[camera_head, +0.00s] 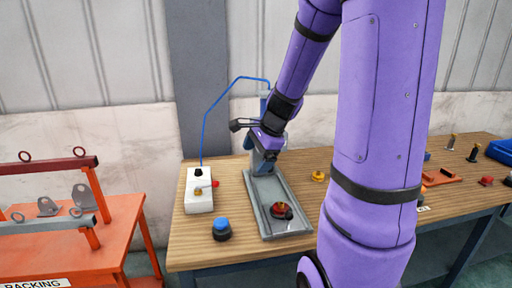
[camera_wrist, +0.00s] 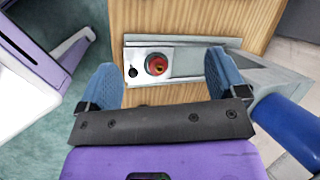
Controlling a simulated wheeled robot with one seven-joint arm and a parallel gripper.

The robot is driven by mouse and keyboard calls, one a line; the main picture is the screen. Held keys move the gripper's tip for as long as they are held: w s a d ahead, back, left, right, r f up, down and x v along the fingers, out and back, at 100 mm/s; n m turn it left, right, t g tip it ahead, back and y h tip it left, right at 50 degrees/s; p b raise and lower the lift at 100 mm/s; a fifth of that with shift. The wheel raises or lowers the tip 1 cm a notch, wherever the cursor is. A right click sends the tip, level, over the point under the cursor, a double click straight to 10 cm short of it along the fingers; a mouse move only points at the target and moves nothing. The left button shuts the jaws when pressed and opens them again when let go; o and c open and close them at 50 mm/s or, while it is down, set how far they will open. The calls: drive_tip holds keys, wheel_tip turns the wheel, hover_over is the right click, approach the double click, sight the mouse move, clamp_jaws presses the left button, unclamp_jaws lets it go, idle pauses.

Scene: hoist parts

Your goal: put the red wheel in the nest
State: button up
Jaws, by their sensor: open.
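A dark shape lies under or around the wheel; I cannot tell whether this is the nest. My gripper (camera_head: 264,166) is above the far end of the tray, apart from the wheel. In the wrist view my gripper (camera_wrist: 163,78) has its two blue fingers wide apart, with nothing between them but the distant wheel and tray.
A white control box (camera_head: 199,190) with a blue cable stands left of the tray. A blue-topped black knob (camera_head: 221,229) is near the front edge. A yellow part (camera_head: 318,176) lies to the right. An orange rack (camera_head: 70,240) stands left of the bench.

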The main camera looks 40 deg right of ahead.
drive_tip(key=s+a+r+n, duration=0.7)
drive_tip(key=a+r+n, duration=0.35)
drive_tip(key=a, duration=0.25)
drive_tip(key=s+a+r+n+h, duration=0.2)
drive_tip(key=s+a+r+n, duration=0.1)
drive_tip(key=s+n, duration=0.7)
drive_tip(key=shift+a+r+t, duration=0.15)
drive_tip(key=shift+a+t, duration=0.15)
